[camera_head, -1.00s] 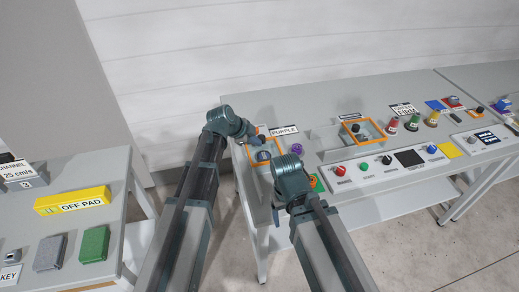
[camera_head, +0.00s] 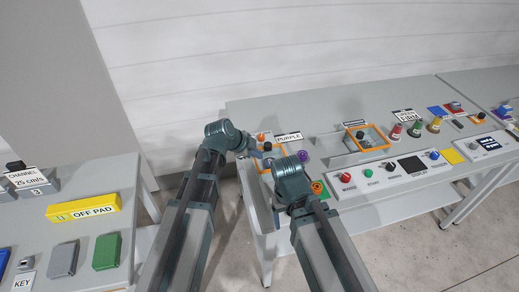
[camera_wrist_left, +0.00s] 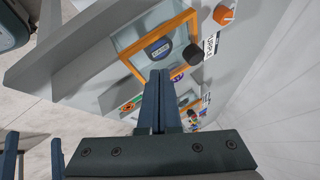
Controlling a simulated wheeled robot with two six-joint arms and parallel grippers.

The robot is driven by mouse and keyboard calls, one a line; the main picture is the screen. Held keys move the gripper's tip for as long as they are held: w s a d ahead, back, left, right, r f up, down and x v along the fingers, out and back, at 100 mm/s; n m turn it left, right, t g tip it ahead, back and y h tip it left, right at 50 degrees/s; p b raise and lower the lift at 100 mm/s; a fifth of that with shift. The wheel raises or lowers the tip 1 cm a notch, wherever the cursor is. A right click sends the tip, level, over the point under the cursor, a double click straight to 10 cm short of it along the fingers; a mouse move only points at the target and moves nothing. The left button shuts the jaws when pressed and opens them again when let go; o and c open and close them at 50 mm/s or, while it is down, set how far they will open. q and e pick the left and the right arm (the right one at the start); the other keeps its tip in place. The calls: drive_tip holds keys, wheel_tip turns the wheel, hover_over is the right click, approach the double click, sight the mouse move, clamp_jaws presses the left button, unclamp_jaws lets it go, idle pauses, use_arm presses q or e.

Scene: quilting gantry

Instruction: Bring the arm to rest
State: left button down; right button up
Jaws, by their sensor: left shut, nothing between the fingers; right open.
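My left gripper (camera_head: 252,153) is shut and empty above the left end of the long grey table, beside an orange-framed clear tray. The left wrist view shows its two fingers (camera_wrist_left: 157,102) pressed together, with the tray's orange frame (camera_wrist_left: 128,66) beyond them. A dark round labelled piece (camera_wrist_left: 158,47) lies inside that frame. My right gripper (camera_head: 276,207) is lower, near the table's front left edge; its fingers are mostly hidden by its own wrist. It appears open, and I see nothing held in it.
A PURPLE sign (camera_head: 288,138) and purple knob (camera_head: 302,156) stand near the grippers. A button panel (camera_head: 390,173) runs along the front edge. A second orange-framed tray (camera_head: 367,137) is further right. A side table with a yellow OFF PAD block (camera_head: 86,207) is at left.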

use_arm(q)
drive_tip(key=p+v, duration=0.4)
drive_tip(key=v, duration=0.2)
drive_tip(key=shift+s+a+r, duration=0.25)
drive_tip(key=shift+d, duration=0.1)
drive_tip(key=s+f+n+g+y, duration=0.2)
drive_tip(key=s+n+y, duration=0.1)
drive_tip(key=s+n, duration=0.4)
drive_tip(key=s+d+f+n+g+y, duration=0.1)
drive_tip(key=s+f+n+g+y, duration=0.1)
drive_tip(key=s+n, duration=0.5)
drive_tip(key=s+g+y, duration=0.1)
drive_tip(key=s, duration=0.4)
drive_tip(key=shift+s+d+f+y, duration=0.15)
drive_tip(key=shift+s+d+y, duration=0.15)
drive_tip(key=shift+y, duration=0.1)
drive_tip(key=shift+w, duration=0.1)
idle(0.5)
